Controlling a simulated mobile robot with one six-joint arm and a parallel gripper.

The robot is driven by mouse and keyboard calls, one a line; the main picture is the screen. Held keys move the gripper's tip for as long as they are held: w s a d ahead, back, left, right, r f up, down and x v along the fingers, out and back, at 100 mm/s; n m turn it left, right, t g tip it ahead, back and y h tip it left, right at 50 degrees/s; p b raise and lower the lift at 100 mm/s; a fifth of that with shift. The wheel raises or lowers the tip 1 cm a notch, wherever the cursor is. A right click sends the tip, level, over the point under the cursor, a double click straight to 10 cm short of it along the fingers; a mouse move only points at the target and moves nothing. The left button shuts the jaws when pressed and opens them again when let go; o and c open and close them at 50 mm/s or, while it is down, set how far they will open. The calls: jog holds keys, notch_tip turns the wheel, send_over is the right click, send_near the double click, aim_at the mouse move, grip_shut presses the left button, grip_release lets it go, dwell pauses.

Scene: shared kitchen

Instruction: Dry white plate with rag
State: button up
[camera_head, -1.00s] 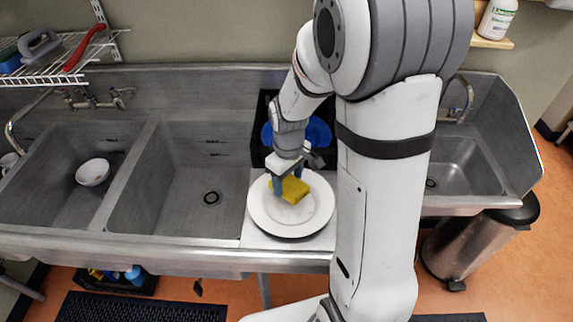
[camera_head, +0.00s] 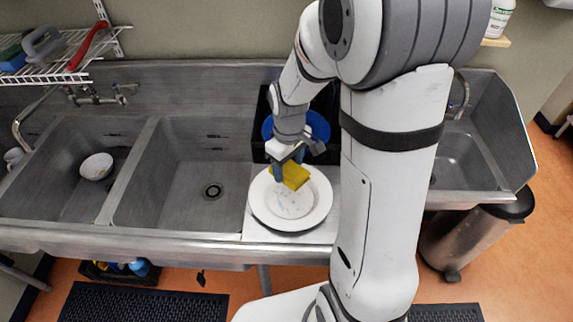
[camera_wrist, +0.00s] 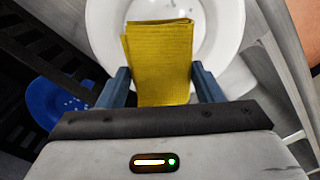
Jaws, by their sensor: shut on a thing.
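The white plate (camera_head: 318,212) lies flat on the steel counter between the sink basins. My gripper (camera_head: 284,172) is over its far part, shut on a folded yellow rag (camera_head: 296,177). In the wrist view the rag (camera_wrist: 160,65) sits between the blue fingers of my gripper (camera_wrist: 160,88) and covers part of the white plate (camera_wrist: 229,28). I cannot tell whether the rag touches the plate.
A black crate (camera_head: 262,112) holding a blue dish (camera_head: 319,127) stands just behind the plate. A white bowl (camera_head: 97,166) sits in the left basin. The middle basin (camera_head: 190,185) is empty. A wire shelf (camera_head: 60,68) hangs at upper left.

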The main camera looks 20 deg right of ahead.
aim_at(290, 178)
jog(key=s+r+p, duration=0.4)
jog(key=s+r, duration=0.2)
jog(key=s, duration=0.4)
jog(key=shift+w, duration=0.1)
jog(key=w+f+b, duration=0.1)
jog(key=w, duration=0.1)
jog(key=w+f, duration=0.1)
jog(key=w, duration=0.2)
jog(key=w+f+b, duration=0.1)
jog(key=w, duration=0.2)
jog(key=shift+w+f+b, duration=0.1)
jog(key=shift+f+b, duration=0.1)
jog(key=shift+b, duration=0.1)
jog(key=shift+f+b, duration=2.15)
jog(key=shift+f, duration=0.8)
